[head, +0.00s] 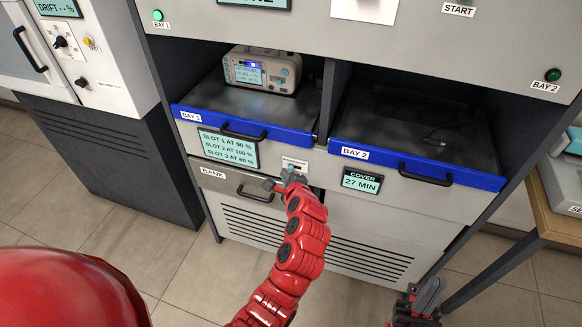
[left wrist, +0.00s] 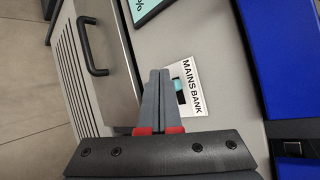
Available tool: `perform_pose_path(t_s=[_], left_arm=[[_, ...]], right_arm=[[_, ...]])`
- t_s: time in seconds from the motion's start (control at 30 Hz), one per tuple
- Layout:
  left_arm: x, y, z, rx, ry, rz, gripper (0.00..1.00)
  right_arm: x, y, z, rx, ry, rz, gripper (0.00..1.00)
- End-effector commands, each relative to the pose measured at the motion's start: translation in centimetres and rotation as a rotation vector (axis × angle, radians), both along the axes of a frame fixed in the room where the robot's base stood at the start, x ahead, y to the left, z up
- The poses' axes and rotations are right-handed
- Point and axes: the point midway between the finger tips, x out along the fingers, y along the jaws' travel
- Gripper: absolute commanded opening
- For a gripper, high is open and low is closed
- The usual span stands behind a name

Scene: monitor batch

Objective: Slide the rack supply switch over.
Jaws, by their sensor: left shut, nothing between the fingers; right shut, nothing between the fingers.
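The rack supply switch is on a small white plate lettered MAINS BANK (left wrist: 192,82), on the grey panel between the two bays. In the left wrist view its face shows a teal part (left wrist: 180,84) toward the MAINS end and a black part toward BANK. The plate is small in the head view (head: 294,162). My left gripper (head: 288,179) is shut and empty at the switch's lower edge. Its fingertips (left wrist: 159,73) lie beside the plate and partly cover the switch; I cannot tell whether they touch it. My right gripper (head: 428,296) is shut and empty, low at the right.
Two blue-fronted trays, Bay 1 (head: 245,130) and Bay 2 (head: 420,163), overhang above. A grey monitor (head: 262,71) sits on Bay 1. The Bank drawer handle (head: 256,193) is left of my left gripper. A COVER 27 MIN display (head: 361,181) is to its right.

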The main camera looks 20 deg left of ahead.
Motion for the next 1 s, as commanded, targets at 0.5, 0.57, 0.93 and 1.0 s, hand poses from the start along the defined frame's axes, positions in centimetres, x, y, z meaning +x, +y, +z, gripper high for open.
perform_pose_path(t_s=[0.5, 0.57, 0.93, 1.0], left_arm=[[0.0, -0.2, 0.0, 0.0, -0.001, 0.0, 0.0], [0.0, -0.3, 0.0, 0.0, -0.001, 0.0, 0.0], [0.0, -1.2, 0.0, -0.001, -0.001, -0.002, 0.0], [0.0, -1.3, 0.0, -0.001, -0.001, -0.002, 0.0]], right_arm=[[0.0, 0.0, 0.0, 0.0, 0.0, 0.0, 0.0], [0.0, 0.0, 0.0, 0.0, 0.0, 0.0, 0.0], [0.0, 0.0, -0.1, 0.0, 0.0, 0.0, 0.0], [0.0, 0.0, -0.1, 0.0, 0.0, 0.0, 0.0]])
